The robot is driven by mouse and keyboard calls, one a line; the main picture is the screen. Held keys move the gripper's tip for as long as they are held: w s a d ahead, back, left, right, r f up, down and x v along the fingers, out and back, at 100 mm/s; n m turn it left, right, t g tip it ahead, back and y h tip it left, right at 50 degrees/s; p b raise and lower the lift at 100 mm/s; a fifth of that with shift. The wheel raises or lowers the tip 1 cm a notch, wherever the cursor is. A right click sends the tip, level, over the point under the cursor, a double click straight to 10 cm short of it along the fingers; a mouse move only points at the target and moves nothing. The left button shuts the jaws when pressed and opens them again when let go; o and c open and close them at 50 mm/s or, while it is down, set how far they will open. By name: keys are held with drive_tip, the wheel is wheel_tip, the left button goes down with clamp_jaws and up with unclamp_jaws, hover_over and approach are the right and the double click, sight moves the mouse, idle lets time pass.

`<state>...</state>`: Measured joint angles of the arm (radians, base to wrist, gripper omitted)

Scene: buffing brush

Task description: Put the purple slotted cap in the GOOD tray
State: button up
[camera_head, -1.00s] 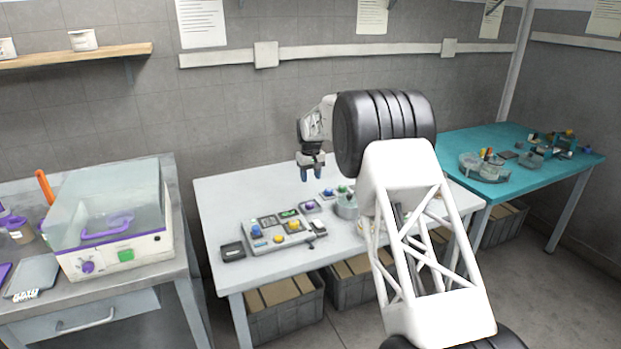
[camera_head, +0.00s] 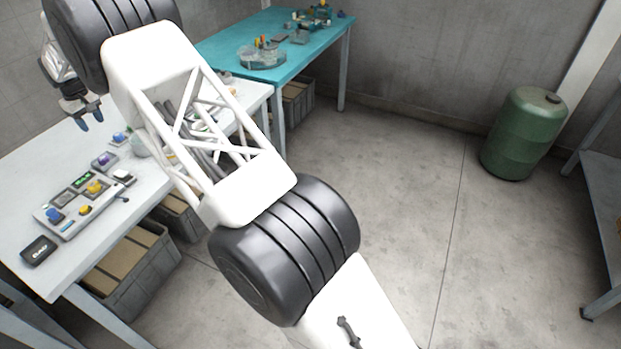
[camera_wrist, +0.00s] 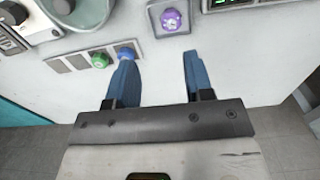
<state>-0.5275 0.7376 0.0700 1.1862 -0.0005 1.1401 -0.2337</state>
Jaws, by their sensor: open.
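The purple slotted cap (camera_wrist: 173,19) sits on a small grey square holder (camera_wrist: 157,32) at the top middle of the wrist view. A purple piece, likely the same cap, shows on the white table in the head view (camera_head: 104,159). My gripper (camera_wrist: 158,58) is open and empty, its blue fingers apart. In the wrist view the cap lies just past the fingertips, between their lines. In the head view my gripper (camera_head: 90,119) hangs above the white table, short of its back edge. I cannot make out a tray marked GOOD.
Green (camera_wrist: 99,60) and blue (camera_wrist: 126,53) knobs sit near my left finger in the wrist view. A panel with blue and yellow knobs (camera_head: 70,214) and a dark tray, seemingly marked BAD (camera_head: 38,250), stand on the white table. A teal table (camera_head: 222,41) is behind.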

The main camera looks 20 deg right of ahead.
drive_tip(key=s+d+r+m, duration=0.1)
drive_tip(key=s+d+r, duration=0.7)
drive_tip(key=d, duration=0.4)
drive_tip(key=s+d+r+m+t, duration=0.1)
drive_tip(key=s+d+r+m, duration=0.1)
drive_tip(key=s+d+r, duration=0.8)
drive_tip(key=s+d+r+m, duration=0.1)
drive_tip(key=s+d+r, duration=0.45)
drive_tip(key=d, duration=0.85)
drive_tip(key=s+d+m+t, duration=0.1)
drive_tip(key=s+d, duration=0.5)
drive_tip(key=s, duration=0.5)
drive_tip(key=s+d+m, duration=0.2)
drive_tip(key=s+d, duration=0.5)
drive_tip(key=s, duration=0.3)
drive_tip(key=s+d+f, duration=0.2)
drive_tip(key=s, duration=0.5)
drive_tip(key=s+d+f+m, duration=0.1)
drive_tip(key=s+d+f, duration=0.1)
drive_tip(key=s, duration=0.4)
drive_tip(key=s+d+f+m, duration=0.1)
drive_tip(key=s+d+f, duration=0.1)
drive_tip(key=s+f, duration=0.2)
drive_tip(key=shift+s+d+t, duration=0.3)
drive_tip(key=shift+s, duration=1.55)
